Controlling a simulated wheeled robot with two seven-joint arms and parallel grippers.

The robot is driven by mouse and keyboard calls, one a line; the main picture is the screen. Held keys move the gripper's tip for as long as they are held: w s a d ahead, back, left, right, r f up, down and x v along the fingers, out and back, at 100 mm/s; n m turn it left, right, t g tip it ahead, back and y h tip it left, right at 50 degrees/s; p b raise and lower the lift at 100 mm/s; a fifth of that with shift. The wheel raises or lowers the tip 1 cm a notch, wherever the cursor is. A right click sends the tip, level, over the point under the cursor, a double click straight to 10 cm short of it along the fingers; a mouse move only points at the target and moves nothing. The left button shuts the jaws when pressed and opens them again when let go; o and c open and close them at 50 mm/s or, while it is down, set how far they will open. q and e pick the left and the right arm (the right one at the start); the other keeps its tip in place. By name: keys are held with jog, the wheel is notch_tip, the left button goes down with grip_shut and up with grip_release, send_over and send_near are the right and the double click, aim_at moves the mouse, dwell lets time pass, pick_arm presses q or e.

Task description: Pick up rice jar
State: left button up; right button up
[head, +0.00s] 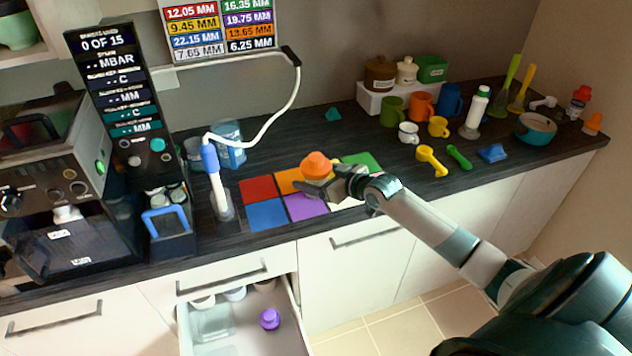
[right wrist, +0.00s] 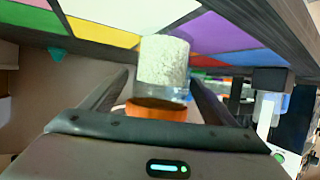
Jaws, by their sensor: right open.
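The rice jar (right wrist: 163,68) has clear walls, pale grainy contents and an orange lid (right wrist: 157,110); it appears inverted in the right wrist view. In the head view its orange lid (head: 317,164) shows above the coloured mat (head: 267,214), and its body is mostly hidden behind my right gripper (head: 315,186). In the right wrist view my right gripper (right wrist: 158,88) is open, with one finger on each side of the jar. I cannot tell whether either finger touches it. My left gripper is not in view.
A blue-topped white tool (head: 213,172) stands left of the mat. Mugs, a yellow scoop (head: 431,158) and a teal pot (head: 535,128) occupy the counter's right side. Below, an open drawer (head: 240,325) holds a purple-lidded jar (head: 269,319).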

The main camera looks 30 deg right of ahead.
aim_at(323, 164)
jog(key=shift+r, duration=0.1)
jog(key=c, duration=1.4)
jog(key=shift+r+b, duration=0.6)
jog(key=shift+r, duration=0.6)
jog(key=shift+d+r+b, duration=0.25)
jog(key=shift+r+b, duration=0.15)
jog(key=shift+r, duration=0.45)
jog(key=shift+s+d+r+b, duration=0.1)
jog(key=shift+d+r+b, duration=0.9)
jog(key=shift+d, duration=0.85)
jog(key=shift+s+d+r+b, duration=0.1)
jog(key=shift+d+r+b, duration=0.55)
jog(key=shift+d+r, duration=0.95)
jog(key=shift+d+r+b, duration=0.8)
jog(key=shift+d+r, duration=0.05)
jog(key=shift+d, duration=1.3)
